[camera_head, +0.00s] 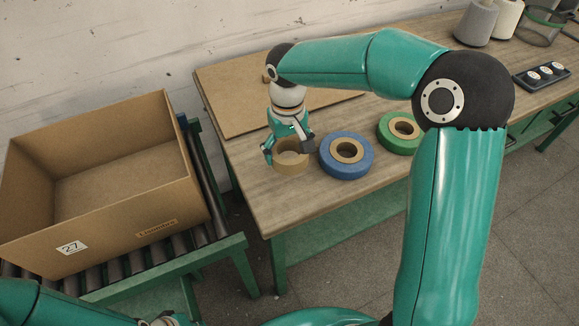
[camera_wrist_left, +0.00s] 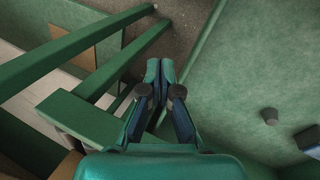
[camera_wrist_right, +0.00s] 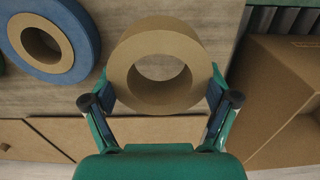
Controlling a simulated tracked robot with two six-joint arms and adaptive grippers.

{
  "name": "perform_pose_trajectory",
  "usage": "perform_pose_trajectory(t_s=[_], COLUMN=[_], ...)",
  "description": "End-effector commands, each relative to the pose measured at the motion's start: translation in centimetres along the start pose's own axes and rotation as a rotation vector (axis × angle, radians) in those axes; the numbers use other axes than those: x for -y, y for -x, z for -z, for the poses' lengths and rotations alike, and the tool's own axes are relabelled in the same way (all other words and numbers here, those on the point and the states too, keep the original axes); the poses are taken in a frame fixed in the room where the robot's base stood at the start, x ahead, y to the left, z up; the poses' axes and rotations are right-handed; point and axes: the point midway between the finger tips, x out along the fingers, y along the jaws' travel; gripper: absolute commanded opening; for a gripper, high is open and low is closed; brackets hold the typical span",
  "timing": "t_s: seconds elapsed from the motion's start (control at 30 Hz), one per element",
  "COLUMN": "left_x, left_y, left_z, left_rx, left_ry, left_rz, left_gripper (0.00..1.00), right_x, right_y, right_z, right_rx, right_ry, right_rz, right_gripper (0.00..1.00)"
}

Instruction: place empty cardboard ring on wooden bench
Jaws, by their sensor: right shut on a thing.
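The empty cardboard ring (camera_head: 291,169) is plain brown. My right gripper (camera_head: 289,147) is shut on it from above, fingers on its opposite outer sides. In the right wrist view the ring (camera_wrist_right: 125,75) lies between the fingertips (camera_wrist_right: 160,98), its hole empty. The ring is over the left end of the wooden bench (camera_head: 250,185); I cannot tell whether it touches the top. My left gripper (camera_wrist_left: 160,72) is shut and empty in the left wrist view, near green metal framework.
A blue roll (camera_head: 347,171) stands close right of the ring, with a green roll (camera_head: 388,133) beyond. A cardboard sheet (camera_head: 235,100) lies behind. Left of the bench, an open carton (camera_head: 110,235) sits on a roller conveyor (camera_head: 165,262). Yarn cones (camera_head: 476,22) stand far right.

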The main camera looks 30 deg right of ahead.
Motion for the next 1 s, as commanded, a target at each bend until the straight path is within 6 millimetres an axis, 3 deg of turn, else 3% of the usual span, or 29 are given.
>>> perform_pose_trajectory(t_s=[0.1,0.37,0.6,0.97,1.0], left_x=[-0.1,-0.1,-0.2,-0.1,-0.1], left_y=[0.1,0.2,0.5,0.2,0.2], left_z=[0.0,0.0,0.0,0.0,0.0], left_rx=[0.0,0.0,0.0,0.0,0.0], left_ry=[0.0,0.0,0.0,0.0,0.0], left_rz=[0.0,0.0,0.0,0.0,0.0], left_gripper=[0.0,0.0,0.0,0.0,0.0], right_x=[0.0,0.0,-0.1,0.0,0.0], right_y=[-2.2,-4.2,-7.3,-7.8,-7.9], right_z=[-0.1,0.0,0.0,0.0,0.0], right_rx=[0.002,0.002,0.002,-0.002,-0.002], right_ry=[0.0,-0.001,-0.001,-0.001,-0.001], right_rz=[-0.001,-0.001,-0.001,0.0,0.0], right_gripper=[0.52,0.52,0.52,0.52,0.87])
